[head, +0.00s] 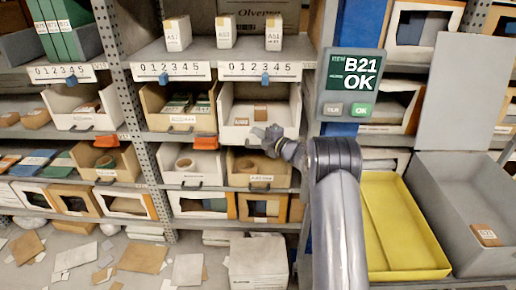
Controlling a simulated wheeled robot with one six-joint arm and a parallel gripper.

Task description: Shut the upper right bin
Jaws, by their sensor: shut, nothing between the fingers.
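The upper right bin (235,130) is a white open-topped bin in the middle bay of the rack. I cannot tell whether the fingers touch the panel. My arm reaches in from the lower right.
A grey upright (135,120) stands left. A sign reading B21 OK (352,75) hangs right, above a yellow tray (405,262) and a grey bin (460,225).

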